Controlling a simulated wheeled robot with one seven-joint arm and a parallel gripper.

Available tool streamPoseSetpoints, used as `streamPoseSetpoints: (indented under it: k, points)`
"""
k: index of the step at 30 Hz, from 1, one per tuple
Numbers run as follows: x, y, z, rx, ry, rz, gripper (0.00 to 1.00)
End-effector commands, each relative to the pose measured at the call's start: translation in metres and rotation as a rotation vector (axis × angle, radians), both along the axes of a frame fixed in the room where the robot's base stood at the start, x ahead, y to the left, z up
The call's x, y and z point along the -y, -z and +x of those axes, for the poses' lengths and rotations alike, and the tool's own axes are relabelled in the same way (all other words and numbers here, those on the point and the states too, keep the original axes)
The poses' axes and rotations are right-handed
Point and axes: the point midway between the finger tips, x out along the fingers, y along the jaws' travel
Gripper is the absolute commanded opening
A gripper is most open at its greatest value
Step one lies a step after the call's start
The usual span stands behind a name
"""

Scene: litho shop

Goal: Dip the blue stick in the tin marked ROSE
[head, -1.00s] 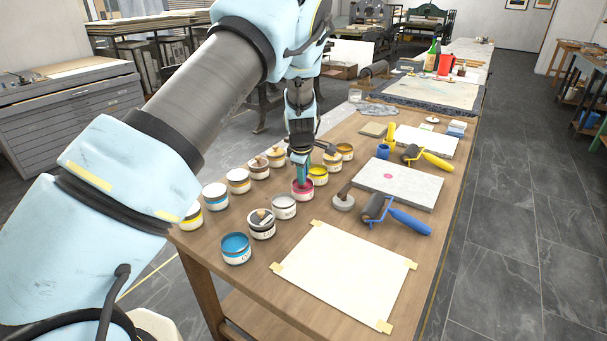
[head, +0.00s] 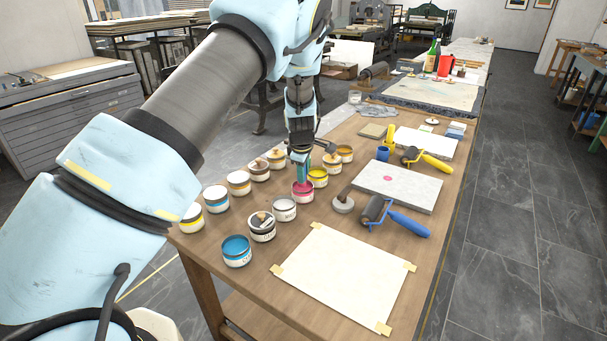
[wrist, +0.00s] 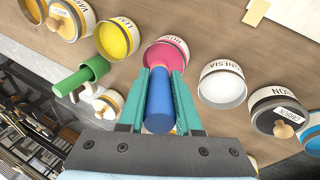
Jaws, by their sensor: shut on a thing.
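My gripper (wrist: 160,85) is shut on the blue stick (wrist: 159,105), which lies between its two teal fingers in the wrist view. The stick's far end overlaps the pink ink of the tin marked ROSE (wrist: 172,44); I cannot tell how deep it reaches. The label is partly hidden by the fingers. In the head view my gripper (head: 303,172) points down at the same pink tin (head: 302,195), and the fingers hide most of the stick.
Beside the pink tin stand a white tin (wrist: 222,84) and a yellow tin (wrist: 118,38). Several other tins stand along the table's left edge. A stone slab (head: 410,188) and rollers are to the right.

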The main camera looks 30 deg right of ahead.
Motion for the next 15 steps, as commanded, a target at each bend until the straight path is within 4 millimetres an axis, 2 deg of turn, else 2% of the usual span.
streamPoseSetpoints:
  k: [1,15]
  points:
    - [0.0,-0.008,0.0,0.001,0.0,-0.001,0.0]
    - [0.0,-0.043,0.0,0.001,0.0,0.001,0.0]
